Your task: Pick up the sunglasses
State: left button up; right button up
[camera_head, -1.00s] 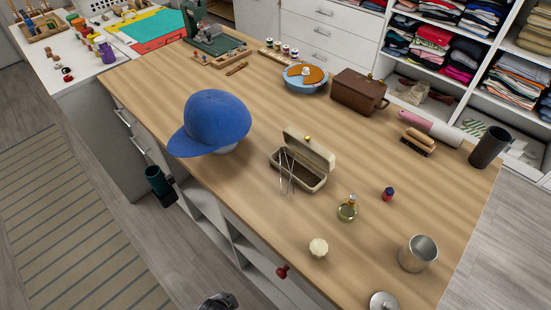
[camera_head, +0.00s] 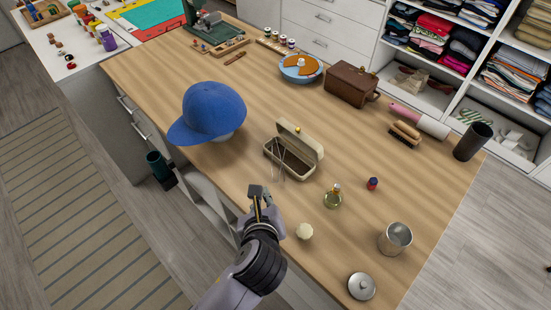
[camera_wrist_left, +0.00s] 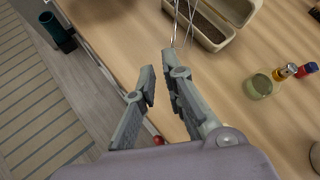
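The sunglasses (camera_head: 279,166) look like thin wire frames, leaning at the near left side of an open beige case (camera_head: 303,163) on the wooden counter. In the left wrist view the sunglasses (camera_wrist_left: 184,24) show at the top edge, partly cut off, beside the case (camera_wrist_left: 213,42). My left gripper (camera_head: 258,190) is near the counter's front edge, short of the case and apart from the sunglasses. In the left wrist view its fingers (camera_wrist_left: 160,84) are apart with nothing between them. My right gripper is not in view.
A blue cap (camera_head: 212,112) stands left of the case. A brown box (camera_head: 350,87) stands behind. The counter between is clear.

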pick_arm(q)
notch_tip(320, 180, up, 3)
jog(key=d+m+t, duration=0.1)
jog(key=d+m, duration=0.1)
jog(key=m, duration=0.2)
jog(key=x, duration=0.5)
jog(key=p+x, duration=0.1)
jog(key=x, duration=0.5)
jog(key=r+x, duration=0.1)
jog(key=x, duration=0.5)
jog(key=shift+w+d+f, duration=0.15)
jog(key=shift+w+d, duration=0.2)
jog(key=shift+w, duration=0.1)
jog(key=shift+c, duration=0.2)
grip_shut()
